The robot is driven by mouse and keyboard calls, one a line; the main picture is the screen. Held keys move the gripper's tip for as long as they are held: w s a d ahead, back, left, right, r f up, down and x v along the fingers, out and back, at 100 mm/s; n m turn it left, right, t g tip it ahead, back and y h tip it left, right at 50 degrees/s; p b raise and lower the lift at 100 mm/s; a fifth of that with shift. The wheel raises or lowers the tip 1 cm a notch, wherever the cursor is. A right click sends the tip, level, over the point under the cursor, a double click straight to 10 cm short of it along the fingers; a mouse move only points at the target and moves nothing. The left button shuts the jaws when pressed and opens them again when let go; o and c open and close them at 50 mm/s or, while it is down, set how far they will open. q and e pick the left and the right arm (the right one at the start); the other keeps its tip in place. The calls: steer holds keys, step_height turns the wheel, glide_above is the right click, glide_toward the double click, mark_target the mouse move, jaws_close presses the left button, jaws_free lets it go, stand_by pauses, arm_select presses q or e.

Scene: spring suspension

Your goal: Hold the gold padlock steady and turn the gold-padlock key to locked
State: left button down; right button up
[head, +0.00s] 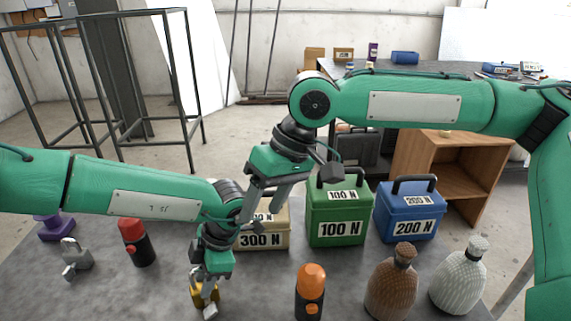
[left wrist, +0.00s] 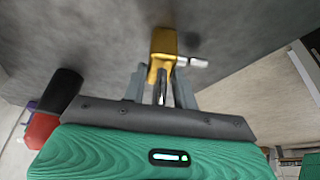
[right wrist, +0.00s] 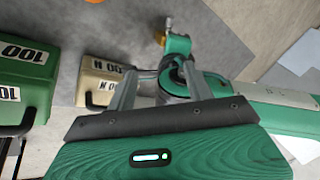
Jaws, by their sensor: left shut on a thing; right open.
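The gold padlock (head: 197,297) is at the near edge of the head view, low over the grey table. My left gripper (head: 206,284) is shut on it from above. In the left wrist view the padlock body (left wrist: 163,42) shows beyond the fingers, with its shackle between them. The silver key (left wrist: 192,62) sticks out from the padlock's side; it also shows in the head view (head: 210,312) and right wrist view (right wrist: 169,22). My right gripper (head: 265,203) is open and empty, above and behind the left wrist, apart from the key. Its fingertips partly overlap my left arm in view.
A grey padlock (head: 76,254), purple padlock (head: 54,228) and red-capped bottle (head: 137,243) stand left. An orange-capped bottle (head: 310,292) and two ribbed bottles (head: 391,285) stand right. Beige (head: 268,232), green (head: 338,213) and blue (head: 408,212) weight boxes stand behind.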

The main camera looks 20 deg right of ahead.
steer(key=w+d+r+m+t+y, duration=0.1)
steer(key=w+d+r+m+y, duration=0.1)
steer(key=w+d+m, duration=0.2)
steer(key=shift+w+d+y, duration=0.3)
steer(key=shift+w+d, duration=0.95)
steer(key=shift+w, duration=0.2)
